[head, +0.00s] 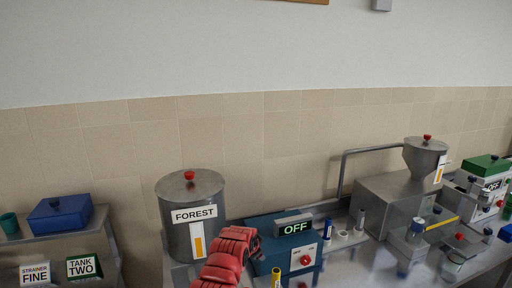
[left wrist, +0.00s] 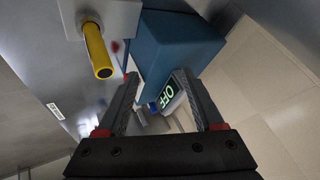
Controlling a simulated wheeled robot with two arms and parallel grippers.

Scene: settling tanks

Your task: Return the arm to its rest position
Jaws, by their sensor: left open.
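My right gripper does not show.
A steel tank (head: 207,243) labelled FOREST stands left of the box. A yellow cylinder (left wrist: 97,50) is close to the left gripper. Bottles, a steel hopper (head: 425,158) and machines crowd the bench to the right. A shelf with a blue container (head: 60,216) is at left.

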